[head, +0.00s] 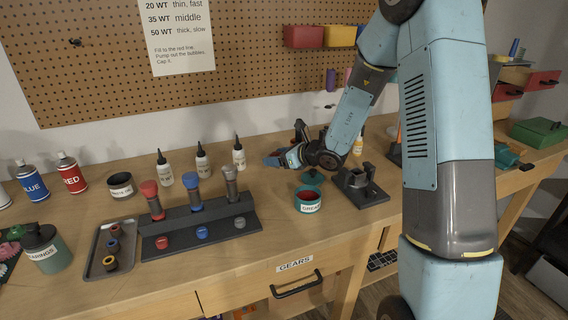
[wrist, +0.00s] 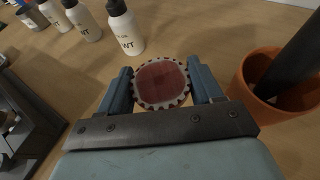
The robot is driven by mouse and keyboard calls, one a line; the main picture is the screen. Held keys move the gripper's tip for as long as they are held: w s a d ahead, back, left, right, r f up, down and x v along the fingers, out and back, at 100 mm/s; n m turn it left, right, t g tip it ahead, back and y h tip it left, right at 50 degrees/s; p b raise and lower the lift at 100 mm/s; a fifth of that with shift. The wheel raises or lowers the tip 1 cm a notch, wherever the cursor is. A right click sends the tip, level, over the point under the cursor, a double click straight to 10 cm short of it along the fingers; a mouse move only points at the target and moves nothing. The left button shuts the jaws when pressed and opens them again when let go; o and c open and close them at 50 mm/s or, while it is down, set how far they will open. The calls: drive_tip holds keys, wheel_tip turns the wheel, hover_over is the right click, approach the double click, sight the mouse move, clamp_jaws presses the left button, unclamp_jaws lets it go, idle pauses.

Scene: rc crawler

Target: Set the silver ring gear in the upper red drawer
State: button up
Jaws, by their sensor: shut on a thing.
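My gripper (wrist: 162,88) is shut on a toothed silver ring gear (wrist: 139,93), with one blue finger on each side of it. The middle of the gear looks reddish-brown; I cannot tell whether that is a surface or something seen through it. In the head view my gripper (head: 272,159) is above the bench near the white bottles, and the gear is too small to make out. Red drawer fronts (head: 543,80) show on a small cabinet at the far right, partly behind my arm. I cannot tell how far they are open.
A grease tub (head: 308,199) and a dark fixture (head: 360,186) stand near my gripper. An orange pot (wrist: 245,92) holding a dark rod is close on the right in the wrist view. A green box (head: 538,131) sits below the red drawers.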

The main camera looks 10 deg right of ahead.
drive_tip(key=shift+f, duration=1.15)
drive_tip(key=o, duration=1.2)
drive_tip(key=shift+f, duration=0.1)
drive_tip(key=shift+c, duration=0.2)
